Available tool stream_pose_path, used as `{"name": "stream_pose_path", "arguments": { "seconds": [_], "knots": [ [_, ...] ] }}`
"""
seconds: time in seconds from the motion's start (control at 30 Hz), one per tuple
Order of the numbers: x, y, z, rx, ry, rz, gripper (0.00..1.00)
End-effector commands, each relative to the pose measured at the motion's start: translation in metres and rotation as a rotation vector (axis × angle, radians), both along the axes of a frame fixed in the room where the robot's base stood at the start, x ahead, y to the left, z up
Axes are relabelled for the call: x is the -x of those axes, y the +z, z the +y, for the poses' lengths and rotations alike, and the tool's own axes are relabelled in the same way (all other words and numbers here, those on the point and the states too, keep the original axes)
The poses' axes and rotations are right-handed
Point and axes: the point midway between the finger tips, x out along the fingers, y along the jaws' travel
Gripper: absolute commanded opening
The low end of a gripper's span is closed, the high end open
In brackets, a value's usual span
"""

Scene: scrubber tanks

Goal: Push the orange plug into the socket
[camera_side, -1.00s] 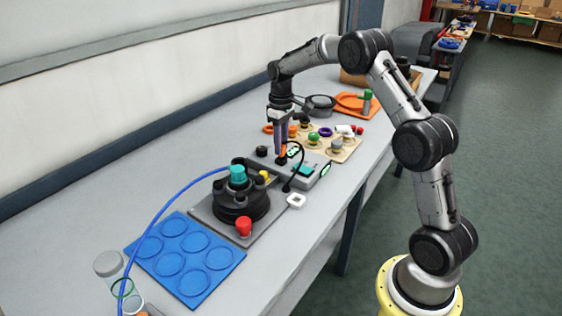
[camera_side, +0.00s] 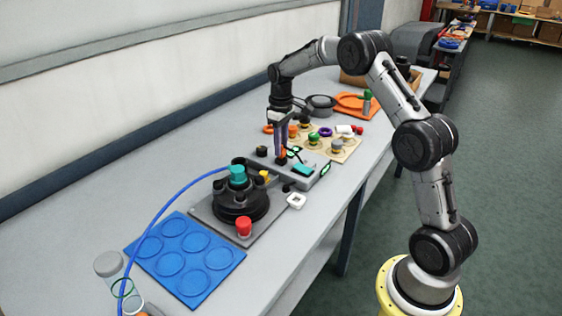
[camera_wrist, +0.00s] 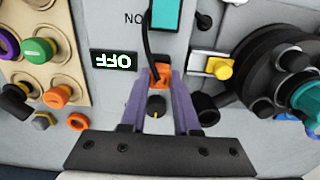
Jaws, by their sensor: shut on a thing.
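The orange plug (camera_wrist: 160,75) is between the two purple fingers of my gripper (camera_wrist: 160,80) in the wrist view, and the fingers are shut on it. A black cable (camera_wrist: 148,35) runs up from the plug. In the side view my gripper (camera_side: 281,158) points down at the grey panel box (camera_side: 308,181), with the orange plug (camera_side: 284,153) at its tips. The plug is low over the panel face. The socket is hidden under the plug and fingers, so I cannot tell how deep the plug sits.
An upside-down OFF display (camera_wrist: 113,60) and a teal block (camera_wrist: 166,15) are on the panel. A dark knob (camera_wrist: 156,106) lies between the fingers. The black round fixture (camera_side: 240,205) stands in front, and a board with coloured knobs (camera_side: 345,152) stands behind.

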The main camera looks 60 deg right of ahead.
Motion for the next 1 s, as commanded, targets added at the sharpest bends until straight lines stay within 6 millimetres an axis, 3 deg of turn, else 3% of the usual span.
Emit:
{"name": "stream_pose_path", "arguments": {
  "seconds": [0.47,0.5,0.67,0.9,1.0],
  "knots": [
    [0.001,-0.014,0.000,-0.001,0.000,0.003,0.00],
    [0.001,-0.015,0.000,-0.001,0.000,0.002,0.33],
    [0.000,-0.014,0.000,-0.001,0.000,0.002,0.62],
    [0.000,-0.013,0.000,0.000,0.000,0.000,0.67],
    [0.000,-0.013,0.000,0.000,0.000,0.000,0.85]
  ]
}}
